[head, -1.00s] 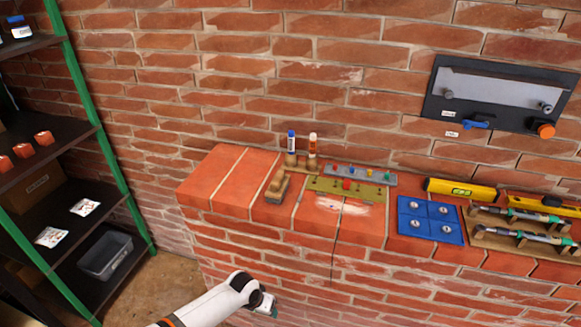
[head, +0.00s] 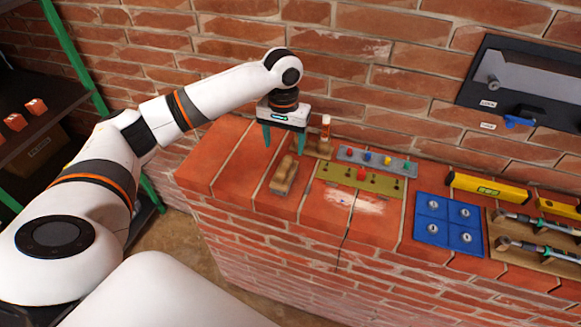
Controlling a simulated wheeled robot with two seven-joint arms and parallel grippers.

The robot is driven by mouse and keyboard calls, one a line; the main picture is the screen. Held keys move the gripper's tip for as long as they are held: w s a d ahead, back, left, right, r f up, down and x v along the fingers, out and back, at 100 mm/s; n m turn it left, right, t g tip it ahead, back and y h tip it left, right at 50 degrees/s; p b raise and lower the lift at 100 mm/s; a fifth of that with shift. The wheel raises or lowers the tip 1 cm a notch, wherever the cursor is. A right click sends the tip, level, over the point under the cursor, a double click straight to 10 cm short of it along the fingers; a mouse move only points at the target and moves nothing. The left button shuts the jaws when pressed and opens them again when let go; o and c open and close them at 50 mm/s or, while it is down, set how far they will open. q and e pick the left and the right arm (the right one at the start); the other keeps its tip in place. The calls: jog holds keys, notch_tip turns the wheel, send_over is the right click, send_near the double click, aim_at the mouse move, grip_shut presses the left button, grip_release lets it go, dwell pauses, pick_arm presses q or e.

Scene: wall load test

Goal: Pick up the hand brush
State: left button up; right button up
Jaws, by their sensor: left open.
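The hand brush (head: 284,176), with a tan wooden handle and a grey lower part, lies on the left part of the brick ledge (head: 216,166). My left gripper (head: 283,141) is above and slightly behind the brush in the picture, pointing down. Its two teal fingers are apart with nothing seen between them. The gripper hides part of the wooden marker holder (head: 324,147) and its blue marker. My right gripper is out of view.
Right of the brush lie an olive strip (head: 340,180) with a red knob and a grey strip (head: 350,154) with coloured knobs. An orange-capped marker (head: 326,127) stands behind. Further right are a blue panel (head: 430,232) and yellow levels (head: 486,189). The brick wall rises behind.

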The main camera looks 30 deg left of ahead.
aim_at(284, 165)
pick_arm(q)
jog(key=f, duration=0.2)
jog(key=s+f, duration=0.1)
jog(key=shift+s+a+f+p, duration=0.1)
jog(key=shift+a+f+p, duration=0.05)
jog(key=shift+f+p, duration=0.25)
jog(key=shift+f, duration=0.35)
jog(key=shift+w+f, duration=0.25)
jog(key=shift+w, duration=0.05)
jog(key=f+p, duration=0.1)
jog(key=f, duration=0.3)
jog(key=shift+d+f+p, duration=0.2)
jog(key=shift+p, duration=0.2)
jog(key=shift+w+f, duration=0.1)
jog(key=shift+f, duration=0.2)
jog(key=c, duration=1.1)
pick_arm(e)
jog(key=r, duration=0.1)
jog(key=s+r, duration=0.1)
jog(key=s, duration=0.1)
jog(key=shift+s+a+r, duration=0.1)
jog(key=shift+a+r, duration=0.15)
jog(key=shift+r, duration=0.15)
pick_arm(q)
jog(key=shift+r, duration=0.1)
